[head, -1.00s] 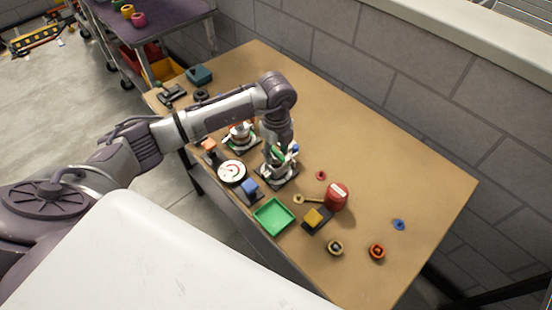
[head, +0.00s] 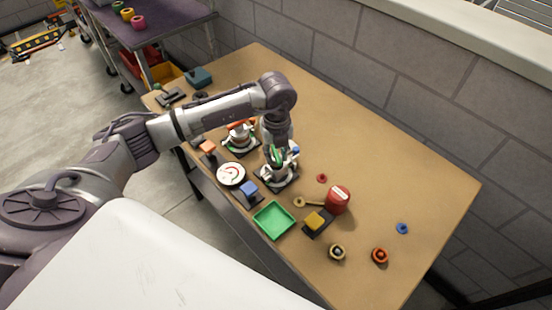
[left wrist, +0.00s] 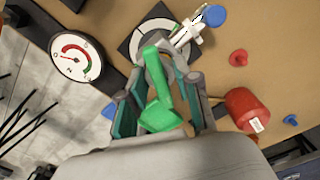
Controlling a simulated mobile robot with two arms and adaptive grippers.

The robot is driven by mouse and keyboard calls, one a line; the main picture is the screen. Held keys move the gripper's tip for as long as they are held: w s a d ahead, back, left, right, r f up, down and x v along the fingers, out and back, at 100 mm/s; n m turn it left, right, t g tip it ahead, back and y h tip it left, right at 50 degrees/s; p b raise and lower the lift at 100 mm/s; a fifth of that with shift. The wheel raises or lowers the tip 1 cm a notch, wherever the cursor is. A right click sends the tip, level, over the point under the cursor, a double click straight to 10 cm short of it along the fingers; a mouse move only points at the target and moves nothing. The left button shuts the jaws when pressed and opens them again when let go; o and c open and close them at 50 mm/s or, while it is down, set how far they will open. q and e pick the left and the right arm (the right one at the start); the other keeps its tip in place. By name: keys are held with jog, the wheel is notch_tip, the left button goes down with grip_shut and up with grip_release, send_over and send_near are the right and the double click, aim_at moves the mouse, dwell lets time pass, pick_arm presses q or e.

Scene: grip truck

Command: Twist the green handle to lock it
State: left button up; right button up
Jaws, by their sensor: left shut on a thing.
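The green handle (left wrist: 158,95) sits between the fingers of my left gripper (left wrist: 160,100) in the left wrist view. It is mounted on a round white fixture (left wrist: 135,42) with a dark base. In the head view my left gripper (head: 277,162) points down over this fixture, and only a small part of the green handle (head: 276,153) shows. My left gripper is shut on the handle. A blue knob (head: 296,150) sticks out beside the fixture; it also shows in the left wrist view (left wrist: 215,15). My right gripper is not in view.
A gauge (head: 231,174) stands left of the fixture. A second fixture with an orange handle (head: 240,125) is behind it. A green tray (head: 274,220), a red canister (head: 337,199) and loose rings lie nearer the front. The table's right side (head: 400,160) is mostly clear.

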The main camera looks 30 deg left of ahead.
pick_arm(q)
jog(key=m+b, duration=0.2)
jog(key=m, duration=0.2)
jog(key=shift+f, duration=0.1)
jog(key=m+b, duration=0.2)
jog(key=m, duration=0.2)
jog(key=m+b, duration=0.2)
jog(key=m, duration=0.3)
jog(key=shift+b, duration=0.4)
jog(key=m+b, duration=0.1)
jog(key=m, duration=0.1)
jog(key=shift+m, duration=0.4)
jog(key=o, duration=0.8)
jog(key=shift+c, duration=0.2)
jog(key=shift+r, duration=0.2)
